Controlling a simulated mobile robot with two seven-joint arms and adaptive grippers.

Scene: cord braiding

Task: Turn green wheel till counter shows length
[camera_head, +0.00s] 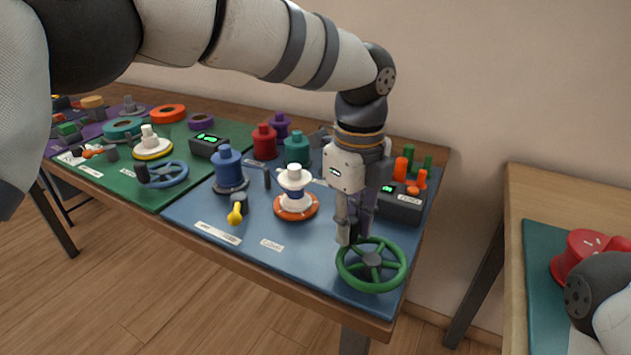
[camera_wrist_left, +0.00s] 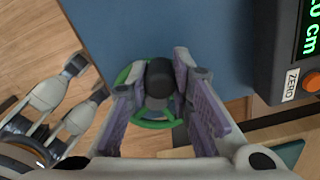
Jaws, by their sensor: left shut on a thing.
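The green wheel (camera_head: 372,265) lies flat at the right front corner of the blue mat. My left gripper (camera_head: 352,238) points down over its left rim. In the left wrist view its purple-padded fingers are shut on the wheel's dark knob (camera_wrist_left: 160,78), with the green rim (camera_wrist_left: 135,72) below. The counter (camera_head: 398,205) is a dark box behind the wheel. In the left wrist view its green display (camera_wrist_left: 311,28) reads ".0 cm" at the end; the leading digits are cut off. My right gripper (camera_wrist_left: 88,80) shows at the left of that view, fingers apart and empty.
A white spool on an orange base (camera_head: 296,195), a blue spool (camera_head: 228,170) and a yellow-tipped tool (camera_head: 235,214) stand left of the wheel. Orange and green pegs (camera_head: 410,168) stand behind the counter. A second table (camera_head: 540,185) with a red object (camera_head: 580,250) is at right.

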